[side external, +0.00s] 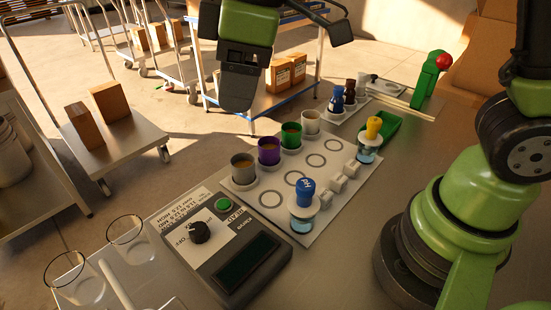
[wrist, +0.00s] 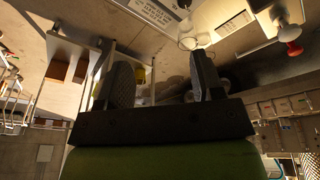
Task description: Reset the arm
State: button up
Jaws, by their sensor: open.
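My gripper (side external: 243,108) hangs in the upper middle of the side external view, raised beyond the row of cups and apart from everything. In the wrist view its two dark fingers (wrist: 160,78) stand apart with nothing held between them. A green upright piece with a red ball knob (side external: 442,62) stands at the back right of the bench, far to the right of my gripper.
A white board (side external: 330,205) holds grey, purple, green and white cups, a blue-topped bottle (side external: 302,205) and a yellow-topped bottle (side external: 370,140). A dial device (side external: 225,245) and glass beakers (side external: 130,240) stand in front. Carts with boxes stand beyond on the floor.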

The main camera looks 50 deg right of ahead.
jog(key=s+d+r+m+t, duration=0.2)
jog(key=s+d+m, duration=0.3)
jog(key=s+m, duration=0.2)
jog(key=s+d+r+m+t, duration=0.3)
jog(key=s+d+m, duration=0.2)
jog(key=s+m, duration=0.1)
jog(key=shift+s+m, duration=0.4)
jog(key=shift+s, duration=0.4)
